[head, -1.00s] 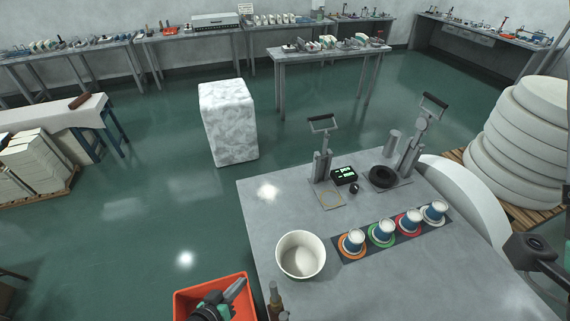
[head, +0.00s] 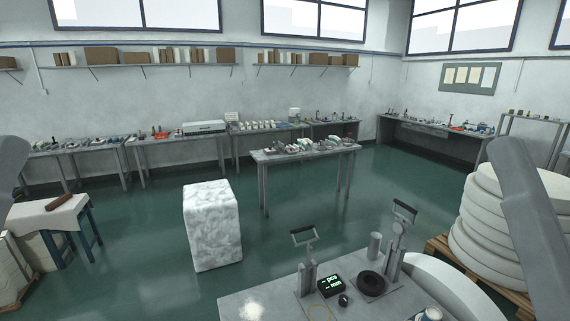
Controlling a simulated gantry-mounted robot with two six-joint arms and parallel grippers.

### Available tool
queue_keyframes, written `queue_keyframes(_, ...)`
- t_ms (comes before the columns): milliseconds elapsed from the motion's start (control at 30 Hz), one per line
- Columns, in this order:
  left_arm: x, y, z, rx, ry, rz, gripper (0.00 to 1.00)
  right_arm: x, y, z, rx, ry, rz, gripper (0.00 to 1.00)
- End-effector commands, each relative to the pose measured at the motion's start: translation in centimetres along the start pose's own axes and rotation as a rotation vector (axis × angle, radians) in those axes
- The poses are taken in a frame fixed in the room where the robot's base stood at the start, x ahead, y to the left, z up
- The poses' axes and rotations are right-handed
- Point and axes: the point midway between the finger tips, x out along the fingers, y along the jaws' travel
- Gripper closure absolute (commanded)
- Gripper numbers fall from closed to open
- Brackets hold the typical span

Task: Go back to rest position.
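Neither of my grippers is in view. One grey link of my arms stands blurred at the left edge and one at the right edge. The grey worktable (head: 262,296) shows only its far part at the bottom. One cup (head: 430,314) is partly visible at the bottom edge. A black readout box (head: 330,286), a black ring (head: 372,283) and two upright lever presses, left (head: 305,262) and right (head: 396,244), stand on the table.
A white marbled block (head: 212,226) stands on the green floor left of the table. Stacked white discs (head: 490,225) sit on a pallet at right. Benches with tools (head: 305,152) line the back. Open floor lies between.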

Motion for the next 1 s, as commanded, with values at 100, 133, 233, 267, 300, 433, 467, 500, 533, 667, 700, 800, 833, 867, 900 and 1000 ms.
queue_keyframes(100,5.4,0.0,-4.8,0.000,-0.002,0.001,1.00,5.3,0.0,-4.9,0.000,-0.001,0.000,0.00)
queue_keyframes(133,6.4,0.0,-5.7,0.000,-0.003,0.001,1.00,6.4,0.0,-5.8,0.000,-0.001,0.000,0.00)
queue_keyframes(233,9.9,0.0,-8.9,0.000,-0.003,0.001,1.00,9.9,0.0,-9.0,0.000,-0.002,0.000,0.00)
queue_keyframes(267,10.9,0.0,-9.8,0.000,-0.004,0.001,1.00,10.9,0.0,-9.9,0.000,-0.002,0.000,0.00)
queue_keyframes(300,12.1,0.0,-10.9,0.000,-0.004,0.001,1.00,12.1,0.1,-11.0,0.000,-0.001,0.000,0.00)
queue_keyframes(433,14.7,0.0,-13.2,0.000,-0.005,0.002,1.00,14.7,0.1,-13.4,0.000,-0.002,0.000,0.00)
queue_keyframes(467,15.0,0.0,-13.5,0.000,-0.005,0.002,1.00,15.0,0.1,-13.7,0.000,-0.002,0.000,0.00)
queue_keyframes(500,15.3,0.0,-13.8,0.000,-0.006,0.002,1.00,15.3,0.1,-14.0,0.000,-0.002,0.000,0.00)
queue_keyframes(533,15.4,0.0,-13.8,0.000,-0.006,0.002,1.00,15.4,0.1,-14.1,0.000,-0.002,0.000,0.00)
queue_keyframes(667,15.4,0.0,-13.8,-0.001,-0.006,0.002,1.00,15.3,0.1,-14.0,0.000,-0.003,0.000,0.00)
queue_keyframes(700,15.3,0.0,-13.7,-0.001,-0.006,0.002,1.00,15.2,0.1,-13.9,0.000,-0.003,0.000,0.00)
queue_keyframes(800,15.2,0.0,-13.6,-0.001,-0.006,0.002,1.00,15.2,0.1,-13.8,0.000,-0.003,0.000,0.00)
queue_keyframes(833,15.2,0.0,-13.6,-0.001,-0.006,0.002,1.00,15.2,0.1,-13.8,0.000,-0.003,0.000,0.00)
queue_keyframes(867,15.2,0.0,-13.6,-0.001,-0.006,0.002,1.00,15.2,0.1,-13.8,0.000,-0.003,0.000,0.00)
queue_keyframes(900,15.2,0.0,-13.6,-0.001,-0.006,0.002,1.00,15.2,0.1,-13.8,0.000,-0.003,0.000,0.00)
queue_keyframes(1000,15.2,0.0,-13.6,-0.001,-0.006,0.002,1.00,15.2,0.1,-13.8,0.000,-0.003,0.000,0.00)
